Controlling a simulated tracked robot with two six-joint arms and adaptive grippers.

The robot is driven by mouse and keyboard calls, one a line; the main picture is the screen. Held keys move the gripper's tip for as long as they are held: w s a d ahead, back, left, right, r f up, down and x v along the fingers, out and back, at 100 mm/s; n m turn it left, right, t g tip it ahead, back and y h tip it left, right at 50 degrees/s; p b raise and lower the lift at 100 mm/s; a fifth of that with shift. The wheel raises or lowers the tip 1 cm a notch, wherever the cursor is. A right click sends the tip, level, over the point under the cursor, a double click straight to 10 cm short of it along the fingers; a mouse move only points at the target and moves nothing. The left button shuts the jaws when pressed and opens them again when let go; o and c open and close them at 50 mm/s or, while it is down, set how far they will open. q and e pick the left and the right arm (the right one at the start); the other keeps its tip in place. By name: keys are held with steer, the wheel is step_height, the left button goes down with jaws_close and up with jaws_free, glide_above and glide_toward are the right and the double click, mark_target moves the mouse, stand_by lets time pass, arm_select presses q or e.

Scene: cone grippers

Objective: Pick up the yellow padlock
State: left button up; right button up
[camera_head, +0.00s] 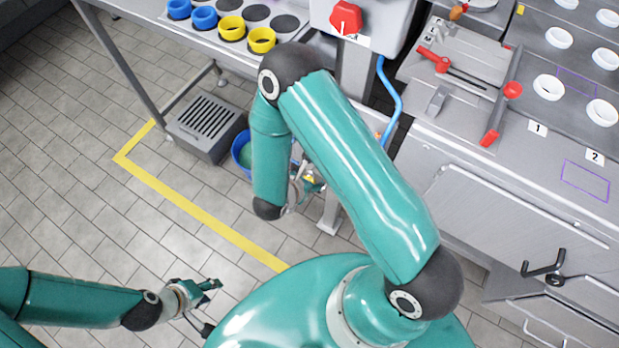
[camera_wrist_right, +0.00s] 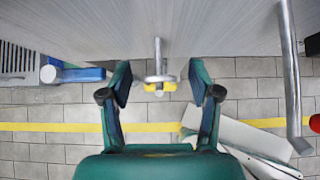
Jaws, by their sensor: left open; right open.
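The yellow padlock (camera_wrist_right: 160,87) shows as a small yellow piece under a grey metal bar and collar in the right wrist view. Its body is mostly hidden by that metal. My right gripper (camera_wrist_right: 159,92) is open, with one finger on each side of the padlock and a gap on both sides. In the head view a small yellow spot (camera_head: 310,179) shows by my right gripper (camera_head: 306,184), partly hidden by my arm; I cannot tell if it is the padlock. My left gripper (camera_head: 208,286) is open and empty above the floor at the lower left.
A blue bucket (camera_head: 239,155) and a grey vented box (camera_head: 206,125) stand on the tiled floor left of my right forearm. A table with yellow and blue cups (camera_head: 231,28) is above. A steel bench (camera_head: 470,140) fills the right. A metal post (camera_wrist_right: 289,70) stands right of the gripper.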

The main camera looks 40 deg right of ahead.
jaws_close()
steer(key=shift+r, duration=0.25)
